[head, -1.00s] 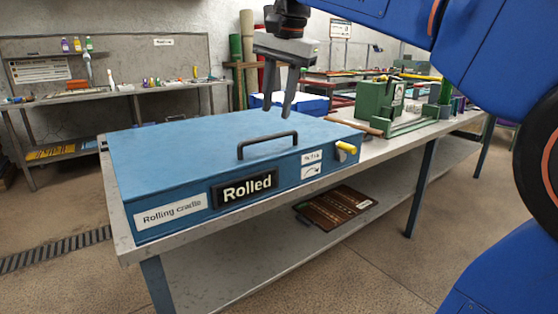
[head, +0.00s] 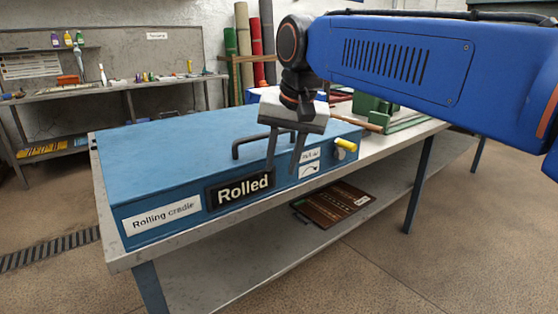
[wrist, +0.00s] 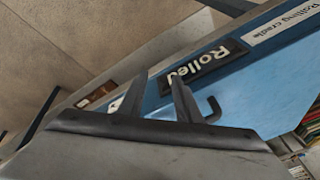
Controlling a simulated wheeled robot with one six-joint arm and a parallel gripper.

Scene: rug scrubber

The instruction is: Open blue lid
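The blue lid (head: 170,150) is the flat top of the blue box labelled "Rolling cradle" and "Rolled"; it looks shut. Its black bar handle (head: 245,143) stands near the front edge, its right part hidden behind my gripper. My gripper (head: 283,170) is in front of the box's front face by the handle, fingers pointing down, apart and with nothing seen between them. In the wrist view the two fingers (wrist: 160,92) are spread, with the "Rolled" sign (wrist: 205,62) beyond and part of the handle (wrist: 211,108) beside the right finger. Contact with the handle cannot be told.
A yellow-tipped knob (head: 346,145) sticks out at the box's right front. The box stands on a grey table (head: 150,262) with a brown board (head: 335,206) on its lower shelf. Green equipment (head: 375,108) stands behind to the right. The floor in front is clear.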

